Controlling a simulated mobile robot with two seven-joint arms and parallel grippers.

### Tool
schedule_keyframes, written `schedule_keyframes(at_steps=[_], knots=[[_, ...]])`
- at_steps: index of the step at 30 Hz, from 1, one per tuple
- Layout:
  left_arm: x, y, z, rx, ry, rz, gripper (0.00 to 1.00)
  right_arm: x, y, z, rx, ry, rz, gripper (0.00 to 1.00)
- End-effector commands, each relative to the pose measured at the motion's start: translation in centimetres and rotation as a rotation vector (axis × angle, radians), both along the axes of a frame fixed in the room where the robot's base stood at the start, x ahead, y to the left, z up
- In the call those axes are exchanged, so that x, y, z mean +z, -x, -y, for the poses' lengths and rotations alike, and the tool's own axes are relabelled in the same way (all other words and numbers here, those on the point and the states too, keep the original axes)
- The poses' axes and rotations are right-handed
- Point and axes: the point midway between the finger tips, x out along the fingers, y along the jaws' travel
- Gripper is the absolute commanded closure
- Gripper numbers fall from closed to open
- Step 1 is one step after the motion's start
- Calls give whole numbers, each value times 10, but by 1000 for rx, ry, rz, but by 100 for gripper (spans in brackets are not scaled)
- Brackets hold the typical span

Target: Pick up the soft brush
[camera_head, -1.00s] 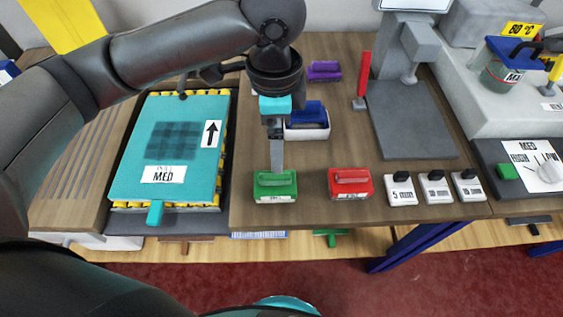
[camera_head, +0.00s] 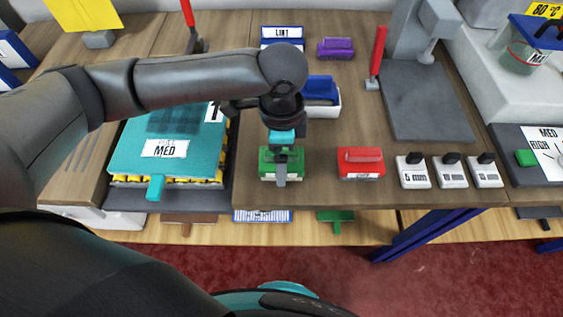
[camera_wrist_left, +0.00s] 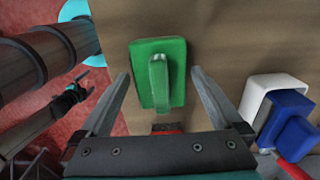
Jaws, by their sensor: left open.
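A green brush-like block (camera_head: 294,161) with a raised handle lies near the table's front edge; its label is mostly covered in the head view. A red one (camera_head: 361,163) of the same shape lies to its right. A purple one (camera_head: 335,47) lies farther back. I cannot read which is marked soft. My left gripper (camera_head: 282,181) is over the green block, pointing down. In the left wrist view its open fingers (camera_wrist_left: 160,76) stand either side of the green block (camera_wrist_left: 172,90), with gaps. They hold nothing.
A white holder (camera_head: 322,109) with a blue block stands behind the green block. A teal-topped board (camera_head: 125,153) lies left. A grey stand (camera_head: 425,110) is back right.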

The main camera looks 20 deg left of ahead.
Motion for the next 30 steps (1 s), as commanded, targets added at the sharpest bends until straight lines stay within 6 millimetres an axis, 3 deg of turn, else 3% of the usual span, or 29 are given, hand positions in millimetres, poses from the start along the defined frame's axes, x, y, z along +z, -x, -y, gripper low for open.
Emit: schedule_keyframes(at_steps=[3, 11, 30], knots=[[-19, 0, -1, 1, -2, -1, 0, -7, 0, 0, 0, 0, 0, 0], [-20, 0, 0, 0, 0, 1, 1, -6, 0, 0, 0, 0, 0, 0], [-19, 0, 0, 0, 0, 1, 73, -6, 0, 0, 0, -1, 1, 0]])
